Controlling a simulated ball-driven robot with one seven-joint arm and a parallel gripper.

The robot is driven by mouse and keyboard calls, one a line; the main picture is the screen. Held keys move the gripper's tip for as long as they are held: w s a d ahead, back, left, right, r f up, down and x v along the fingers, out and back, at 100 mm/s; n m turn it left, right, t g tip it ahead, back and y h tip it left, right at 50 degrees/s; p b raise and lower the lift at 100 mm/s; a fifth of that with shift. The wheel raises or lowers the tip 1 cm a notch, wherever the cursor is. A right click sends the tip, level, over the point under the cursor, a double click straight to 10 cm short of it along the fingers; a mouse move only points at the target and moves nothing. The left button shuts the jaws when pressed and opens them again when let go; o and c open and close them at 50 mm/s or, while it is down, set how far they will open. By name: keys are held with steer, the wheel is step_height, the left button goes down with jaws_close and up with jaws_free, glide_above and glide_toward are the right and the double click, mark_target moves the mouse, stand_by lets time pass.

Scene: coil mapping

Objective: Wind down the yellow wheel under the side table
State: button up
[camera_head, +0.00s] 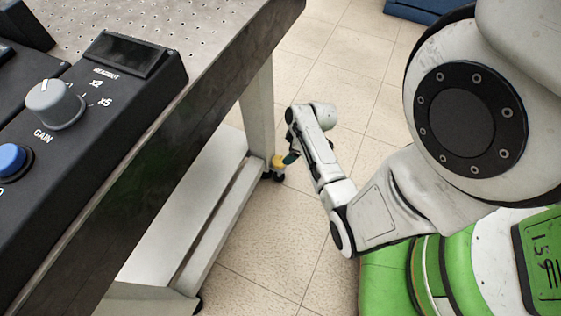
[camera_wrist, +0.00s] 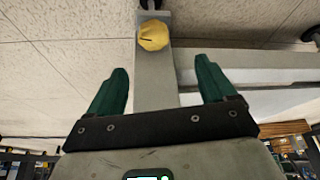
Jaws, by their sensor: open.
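The yellow wheel (camera_head: 278,162) is at the foot of a leg of the side table (camera_head: 225,75), close above a caster. In the wrist view the wheel (camera_wrist: 153,36) shows as a yellow knob on the pale leg, beyond the fingertips and slightly left of the middle between them. My gripper (camera_wrist: 163,70) is open, with its two dark green fingers apart and nothing between them. In the head view my gripper (camera_head: 291,157) is low beside the leg, near the wheel, partly hidden by my arm. I cannot tell the exact gap; no touch shows in the wrist view.
A black control box (camera_head: 120,85) with a grey gain knob (camera_head: 55,104) and a blue button (camera_head: 12,160) stands on the perforated table top. A pale lower shelf (camera_head: 180,215) runs between the legs.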

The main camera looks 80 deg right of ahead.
mark_target(280, 161)
steer(key=b+x, duration=0.2)
steer(key=x, duration=0.1)
steer(key=b+x, duration=0.2)
steer(key=x, duration=0.2)
steer(key=d+b+x, duration=0.1)
steer(key=b+x, duration=0.1)
steer(key=x, duration=0.2)
steer(key=shift+s+d+f, duration=0.1)
steer(key=shift+s+f, duration=0.05)
steer(key=shift+s, duration=0.15)
steer(key=shift+c, duration=0.5)
steer(key=c, duration=1)
steer(key=shift+o, duration=0.2)
steer(key=shift+m, duration=0.3)
